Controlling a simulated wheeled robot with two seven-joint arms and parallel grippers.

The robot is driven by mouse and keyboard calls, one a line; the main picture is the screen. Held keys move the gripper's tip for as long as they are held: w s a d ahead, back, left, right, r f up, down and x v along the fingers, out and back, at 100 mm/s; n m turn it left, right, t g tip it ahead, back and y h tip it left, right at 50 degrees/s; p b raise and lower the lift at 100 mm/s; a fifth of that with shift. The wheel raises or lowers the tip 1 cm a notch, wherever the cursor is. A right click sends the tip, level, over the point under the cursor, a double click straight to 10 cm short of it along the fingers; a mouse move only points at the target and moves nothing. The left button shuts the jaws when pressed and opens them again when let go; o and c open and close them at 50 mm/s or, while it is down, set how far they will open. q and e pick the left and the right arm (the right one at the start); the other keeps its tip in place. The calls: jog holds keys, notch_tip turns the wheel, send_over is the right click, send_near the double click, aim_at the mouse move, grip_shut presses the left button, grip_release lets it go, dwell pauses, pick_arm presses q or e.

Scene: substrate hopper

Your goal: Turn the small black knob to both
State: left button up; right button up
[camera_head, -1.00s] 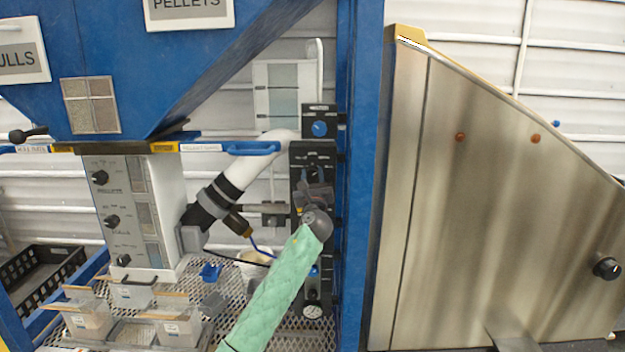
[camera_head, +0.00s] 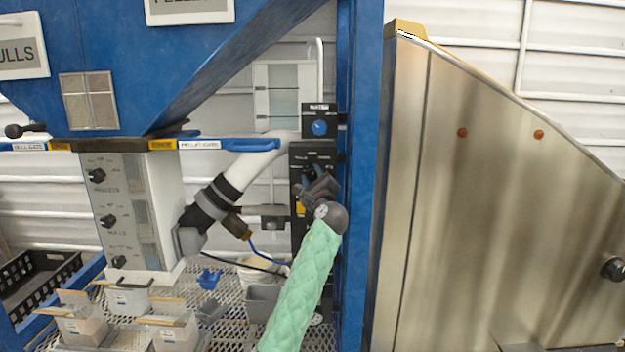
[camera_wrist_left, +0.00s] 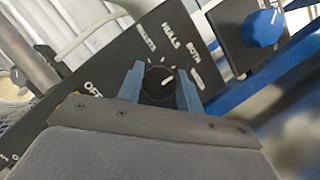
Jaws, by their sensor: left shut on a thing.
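The small black knob (camera_wrist_left: 158,86) sits on a dark panel (camera_wrist_left: 100,78) in the left wrist view. The panel has white labels OFF, PELLETS, HULLS and BOTH, and one more partly covered by a finger. The knob's white pointer mark leans to the upper right, roughly towards the HULLS and BOTH side; the exact label is hard to tell. My left gripper (camera_wrist_left: 160,84) is shut on the knob, a blue finger on each side. In the head view my left gripper (camera_head: 313,182) is at the black panel on the blue post and hides the knob. My right gripper is not in view.
A blue knob (camera_head: 319,128) sits on a small box just above the panel; it also shows in the left wrist view (camera_wrist_left: 262,28). The blue post (camera_head: 360,190) stands close right. A blue handle (camera_head: 250,145) and a white pipe (camera_head: 255,165) are at left.

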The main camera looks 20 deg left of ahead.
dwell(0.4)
pick_arm(q)
jog(key=o, duration=1)
